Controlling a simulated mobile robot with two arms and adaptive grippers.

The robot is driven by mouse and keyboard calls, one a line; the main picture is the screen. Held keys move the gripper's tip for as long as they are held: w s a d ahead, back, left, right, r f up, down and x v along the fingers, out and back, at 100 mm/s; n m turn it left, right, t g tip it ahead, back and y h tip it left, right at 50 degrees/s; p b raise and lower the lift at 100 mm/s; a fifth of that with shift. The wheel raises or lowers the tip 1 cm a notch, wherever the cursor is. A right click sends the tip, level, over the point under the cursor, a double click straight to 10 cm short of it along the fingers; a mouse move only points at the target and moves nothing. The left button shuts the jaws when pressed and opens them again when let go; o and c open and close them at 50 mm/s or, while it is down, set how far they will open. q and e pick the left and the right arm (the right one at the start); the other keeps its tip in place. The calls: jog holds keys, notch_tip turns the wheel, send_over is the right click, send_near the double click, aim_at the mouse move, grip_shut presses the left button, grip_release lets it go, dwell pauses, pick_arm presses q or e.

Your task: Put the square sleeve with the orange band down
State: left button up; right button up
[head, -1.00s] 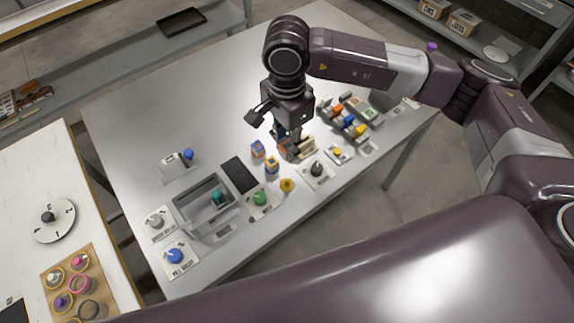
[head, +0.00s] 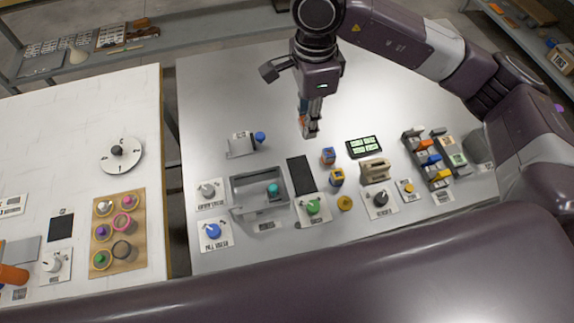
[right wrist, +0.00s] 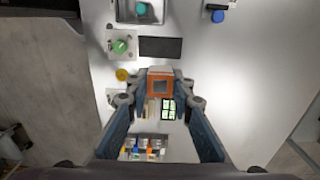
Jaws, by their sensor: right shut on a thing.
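My right gripper (head: 310,132) is shut on the square sleeve with the orange band (right wrist: 160,83). In the right wrist view the sleeve sits between the fingertips, its square opening facing the camera. In the head view the fingers point down over the grey table (head: 240,90), behind the small blocks, and mostly hide the sleeve. I cannot tell its exact height above the table. My left gripper is not in view.
A black mat (head: 300,174), a grey bin (head: 240,189), a green-lit panel (head: 365,147), a beige stand (head: 376,171) and a coloured-block rack (head: 424,157) occupy the front. Several knobs on cards line the front edge. The table's back part is clear.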

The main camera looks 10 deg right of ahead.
aim_at(302, 175)
notch_tip(302, 175, down, 19)
jog(key=p, duration=0.5)
jog(key=shift+s+a+f, duration=0.1)
jog(key=shift+f, duration=0.35)
jog(key=shift+f, duration=0.2)
jog(key=o, duration=0.9)
jog(key=shift+c, duration=0.2)
jog(key=shift+r, duration=0.15)
